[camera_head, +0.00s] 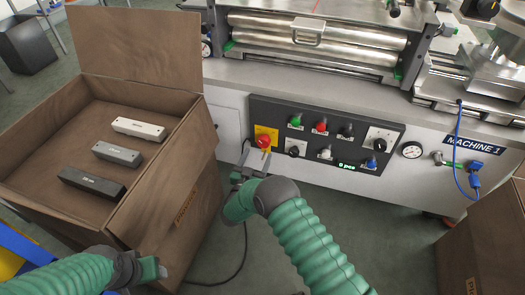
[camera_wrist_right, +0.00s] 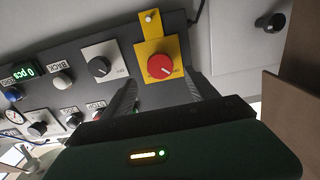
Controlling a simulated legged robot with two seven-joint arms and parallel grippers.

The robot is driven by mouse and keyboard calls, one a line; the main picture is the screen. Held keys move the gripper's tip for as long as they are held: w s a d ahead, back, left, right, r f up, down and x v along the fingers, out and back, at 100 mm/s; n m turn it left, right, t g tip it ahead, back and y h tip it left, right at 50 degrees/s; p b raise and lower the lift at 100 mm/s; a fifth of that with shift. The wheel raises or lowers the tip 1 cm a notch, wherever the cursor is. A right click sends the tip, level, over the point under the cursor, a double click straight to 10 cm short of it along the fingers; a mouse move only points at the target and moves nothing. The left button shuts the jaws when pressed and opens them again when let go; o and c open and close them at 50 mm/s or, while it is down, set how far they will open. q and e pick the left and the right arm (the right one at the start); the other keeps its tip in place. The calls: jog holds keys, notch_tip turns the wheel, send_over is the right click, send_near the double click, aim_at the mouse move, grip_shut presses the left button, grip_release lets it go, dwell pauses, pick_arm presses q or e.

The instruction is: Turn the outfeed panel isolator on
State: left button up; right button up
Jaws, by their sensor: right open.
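The isolator is a red round knob (camera_head: 263,141) on a yellow plate at the left end of the dark control panel (camera_head: 330,127). In the right wrist view the knob (camera_wrist_right: 161,66) has a pale mark, but I cannot read its position. My right gripper (camera_head: 256,162) is open and empty in front of the plate, just below the knob. In the right wrist view its fingers (camera_wrist_right: 163,90) stand either side of the knob's line, apart from it. My left gripper (camera_head: 155,269) is low at the left, by the brown box; its jaws are too unclear to judge.
The panel also has black selector knobs (camera_head: 293,149), green, red and blue controls and a small green display (camera_head: 346,165). A brown box (camera_head: 150,85) with several bars stands left. Another box (camera_head: 485,240) is at lower right. A black cable (camera_head: 243,250) hangs below the panel.

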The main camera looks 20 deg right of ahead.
aim_at(263, 144)
jog(key=b+x, duration=0.3)
jog(key=x, duration=0.3)
jog(key=shift+w+d+f, duration=0.15)
jog(key=shift+w+d, duration=0.05)
jog(key=shift+w, duration=0.05)
jog(key=shift+w+d, duration=0.1)
jog(key=shift+w, duration=0.1)
pick_arm(q)
jog(key=x, duration=0.2)
jog(key=s+x, duration=0.1)
jog(key=x, duration=0.1)
jog(key=shift+f, duration=0.1)
pick_arm(e)
jog(key=shift+c, duration=0.2)
jog(key=c, duration=1.3)
